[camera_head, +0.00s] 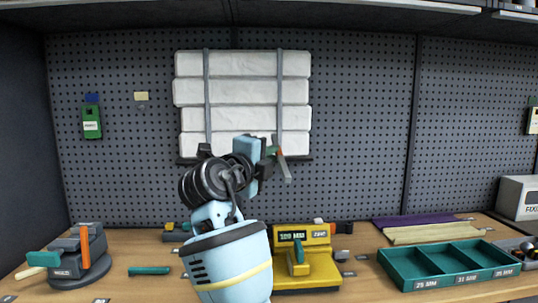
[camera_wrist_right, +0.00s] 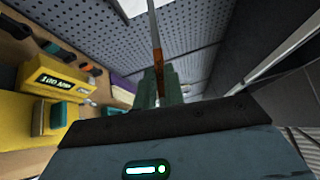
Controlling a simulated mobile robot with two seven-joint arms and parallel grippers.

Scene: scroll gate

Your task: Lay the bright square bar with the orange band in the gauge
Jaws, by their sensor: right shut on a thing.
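The bright square bar (camera_head: 286,171) is in my right gripper (camera_head: 272,151), raised well above the bench in front of the pegboard. Its orange band (camera_head: 280,152) shows beside the fingertips. In the right wrist view the bar (camera_wrist_right: 153,25) sticks out beyond the green fingers of my right gripper (camera_wrist_right: 159,88), with the orange band (camera_wrist_right: 157,61) just past them. Its end inside the fingers is hidden. My left gripper is out of view.
A green tray (camera_head: 405,275) with labelled compartments stands at the right. A grey tool with an orange lever (camera_head: 85,262) stands at the left. Purple (camera_head: 415,220) and cream strips (camera_head: 430,234) lie at the back right. White wrapped blocks (camera_head: 243,90) are strapped on the pegboard behind the gripper.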

